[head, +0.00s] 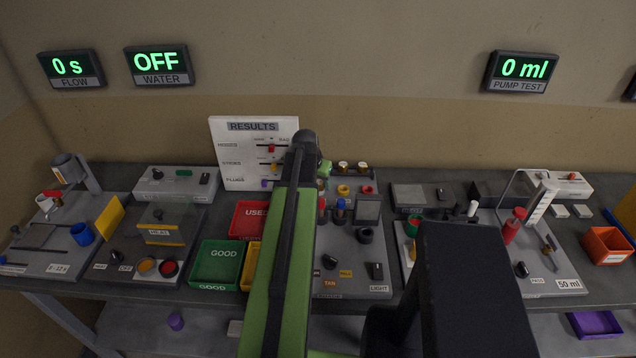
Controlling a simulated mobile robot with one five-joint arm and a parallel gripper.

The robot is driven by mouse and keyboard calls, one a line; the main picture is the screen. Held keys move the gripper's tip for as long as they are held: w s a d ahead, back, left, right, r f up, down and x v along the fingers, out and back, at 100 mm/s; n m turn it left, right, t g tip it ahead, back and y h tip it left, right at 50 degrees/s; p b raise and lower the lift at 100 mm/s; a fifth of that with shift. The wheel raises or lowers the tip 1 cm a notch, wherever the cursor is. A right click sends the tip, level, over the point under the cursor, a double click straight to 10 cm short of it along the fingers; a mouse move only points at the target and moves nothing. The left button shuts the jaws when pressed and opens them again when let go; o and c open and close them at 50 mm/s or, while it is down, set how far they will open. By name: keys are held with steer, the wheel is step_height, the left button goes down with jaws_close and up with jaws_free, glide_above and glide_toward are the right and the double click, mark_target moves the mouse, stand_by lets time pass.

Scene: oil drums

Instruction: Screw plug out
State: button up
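My green and black arm rises through the middle of the picture, and its far joint is in front of the white results board (226,160). My gripper's fingers are hidden behind the arm. No plug can be told for certain. Small brass-topped pieces (343,166) stand at the back of the middle station, just right of my arm. A yellow ring-like piece (343,190) and a red one (367,190) sit in front of them. A red-topped and a blue-topped piece (340,210) stand nearer, close beside the arm.
A red "USED" tray (236,222) and a green "GOOD" tray (216,268) are left of my arm. A red pump handle (514,226) stands at the right station and an orange bin (607,246) at the far right. The bench is crowded; my black body part covers its front right.

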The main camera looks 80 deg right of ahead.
jaws_close()
steer(key=n, duration=0.1)
steer(key=n+t, duration=0.1)
steer(key=n, duration=0.1)
steer(key=n+t, duration=0.1)
steer(key=n, duration=0.1)
steer(key=shift+s, duration=0.25)
steer(key=shift+n, duration=0.7)
steer(key=n, duration=0.1)
steer(key=n+t, duration=0.1)
steer(key=n, duration=0.1)
steer(key=n+t, duration=0.1)
steer(key=shift+s+d+y, duration=0.15)
steer(key=shift+d+y, duration=0.1)
steer(key=shift+y, duration=0.15)
steer(key=shift+a+n+y, duration=0.15)
steer(key=shift+n+y, duration=0.15)
steer(key=shift+n, duration=0.8)
